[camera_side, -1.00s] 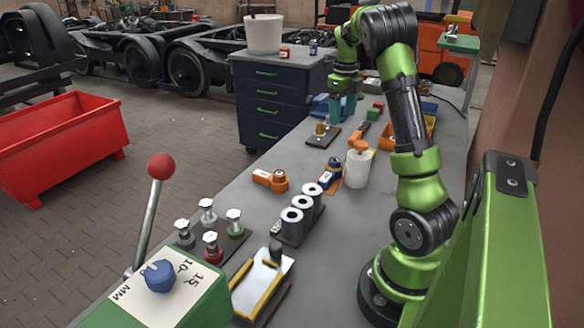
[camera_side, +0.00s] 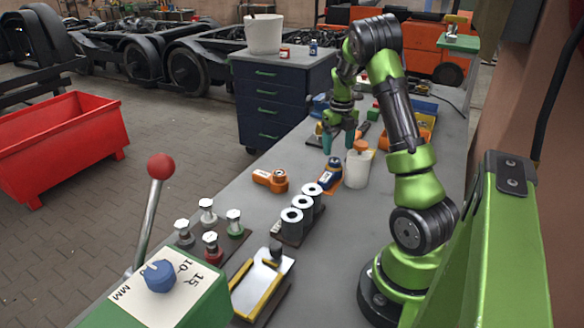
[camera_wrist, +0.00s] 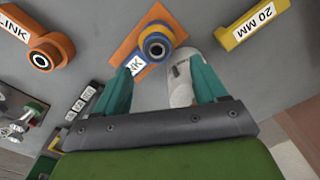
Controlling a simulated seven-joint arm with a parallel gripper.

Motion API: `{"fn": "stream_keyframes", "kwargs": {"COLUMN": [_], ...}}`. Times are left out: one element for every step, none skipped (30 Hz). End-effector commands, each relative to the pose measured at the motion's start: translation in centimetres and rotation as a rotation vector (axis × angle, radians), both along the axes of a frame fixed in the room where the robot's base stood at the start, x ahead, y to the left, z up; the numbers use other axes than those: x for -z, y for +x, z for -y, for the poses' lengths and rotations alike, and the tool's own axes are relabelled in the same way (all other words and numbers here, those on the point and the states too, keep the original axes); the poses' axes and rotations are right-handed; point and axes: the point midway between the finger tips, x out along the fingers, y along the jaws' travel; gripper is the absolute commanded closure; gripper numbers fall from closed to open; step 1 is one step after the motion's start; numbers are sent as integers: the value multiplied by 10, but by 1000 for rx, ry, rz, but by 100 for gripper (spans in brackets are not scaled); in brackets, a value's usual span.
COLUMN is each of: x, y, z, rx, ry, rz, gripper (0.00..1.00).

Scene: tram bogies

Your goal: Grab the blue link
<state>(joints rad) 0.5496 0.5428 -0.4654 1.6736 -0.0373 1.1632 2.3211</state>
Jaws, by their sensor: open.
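The blue link (camera_side: 331,167) lies on the bench in the side view, with orange around its lower part. My gripper (camera_side: 338,140) has teal fingers and points down, above and a little beyond the link. In the wrist view the gripper (camera_wrist: 160,72) is open and empty, its fingertips below the blue boss in the picture. I see no contact with the link.
A white pot (camera_side: 356,170) with an orange knob stands close right of the link. An orange link (camera_side: 270,180) lies to the left. Several grey cylinders (camera_side: 291,216) stand on a rack in front. A yellow "20 MM" piece (camera_wrist: 252,25) shows in the wrist view.

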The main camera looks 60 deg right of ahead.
Motion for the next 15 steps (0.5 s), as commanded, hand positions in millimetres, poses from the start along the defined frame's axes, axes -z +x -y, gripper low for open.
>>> {"fn": "stream_keyframes", "kwargs": {"x": [3,6,11,16,21,27,32,36,41,45,48,50,52,52,53], "y": [0,1,2,2,3,5,6,6,6,6,6,6,7,7,7], "z": [0,0,0,0,1,1,1,1,1,1,1,1,1,1,1], "rx": [0,0,1,1,1,0,1,2,1,1,0,0,0,0,0], "ry": [1,1,3,3,4,4,4,4,3,3,3,3,2,1,1], "rz": [-1,-2,-2,-3,-2,-2,-2,-2,-3,-3,-2,-2,-1,0,1], "gripper": [29,29,29,29,29,29,29,29,29,29,29,29,29,29,29]}}
